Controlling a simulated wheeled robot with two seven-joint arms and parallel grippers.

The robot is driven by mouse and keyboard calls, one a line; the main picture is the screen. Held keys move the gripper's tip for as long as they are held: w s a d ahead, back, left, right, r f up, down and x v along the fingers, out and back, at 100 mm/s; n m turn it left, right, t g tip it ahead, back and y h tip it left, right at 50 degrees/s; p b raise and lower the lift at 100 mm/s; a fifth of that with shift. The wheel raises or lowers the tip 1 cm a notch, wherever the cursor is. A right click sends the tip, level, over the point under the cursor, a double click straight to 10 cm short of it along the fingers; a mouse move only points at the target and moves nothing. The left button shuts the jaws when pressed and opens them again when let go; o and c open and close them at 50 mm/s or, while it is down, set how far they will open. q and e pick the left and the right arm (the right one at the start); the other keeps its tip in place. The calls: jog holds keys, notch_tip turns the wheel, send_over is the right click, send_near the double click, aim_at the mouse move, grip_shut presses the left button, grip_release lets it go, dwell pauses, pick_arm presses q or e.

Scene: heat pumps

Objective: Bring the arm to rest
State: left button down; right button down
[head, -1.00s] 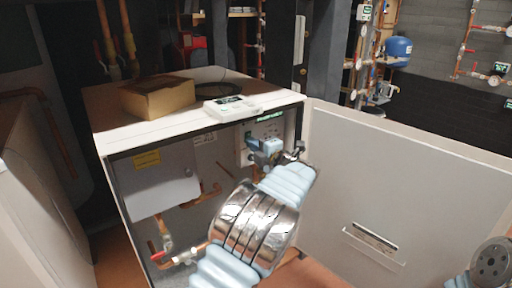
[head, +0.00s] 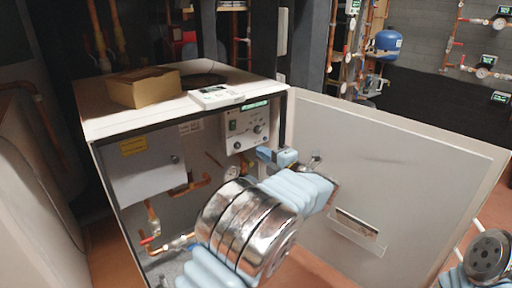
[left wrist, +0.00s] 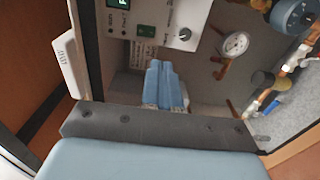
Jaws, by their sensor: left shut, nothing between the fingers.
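My left arm reaches in from the bottom of the head view. Its left gripper (head: 280,157) is in front of the open heat pump cabinet (head: 105,190), just below and right of the control panel (head: 246,127). In the left wrist view the blue fingers (left wrist: 163,85) are together with nothing between them, below the panel (left wrist: 165,18) with its knob and green switch. The fingers appear apart from the panel. Part of my right arm shows at the bottom right of the head view; its gripper is not visible.
The open white door (head: 395,165) stands right of my left arm. A cardboard box (head: 144,88) and a white device (head: 216,96) lie on the cabinet top. Copper pipes and a red-handled valve (head: 150,240) are inside, with a gauge (left wrist: 236,44). A blue tank (head: 388,41) is behind.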

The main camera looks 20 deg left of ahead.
pick_arm(q)
jog(key=shift+s+d+f, duration=0.1)
jog(key=shift+s+d, duration=0.25)
jog(key=a+f+m+h+p, duration=0.25)
jog(key=f+m, duration=0.35)
jog(key=f, duration=0.3)
jog(key=a+f+m+h+p, duration=0.1)
jog(key=a+f+m+h, duration=0.25)
jog(key=f+m, duration=0.45)
jog(key=s+d+f+m+g+h+p, duration=0.1)
jog(key=s+f+m+h, duration=0.2)
jog(key=f, duration=0.4)
jog(key=s+f+m+g+h+p, duration=0.1)
jog(key=s+f+h, duration=0.1)
jog(key=s+f, duration=0.4)
jog(key=s+d+f+m+g+h+p, duration=0.1)
jog(key=s+d+f+m+g+h, duration=0.1)
jog(key=s, duration=0.6)
jog(key=s+d+f+m+g+h, duration=0.2)
jog(key=s+d+m+g, duration=0.1)
jog(key=s, duration=0.5)
jog(key=s+d+f+m+g+h+p, duration=0.1)
jog(key=s+d+f+m+g+h, duration=0.1)
jog(key=s, duration=0.6)
jog(key=shift+d+f+m+g+h+p, duration=0.35)
jog(key=shift+m+g+h, duration=0.25)
jog(key=shift+m, duration=0.2)
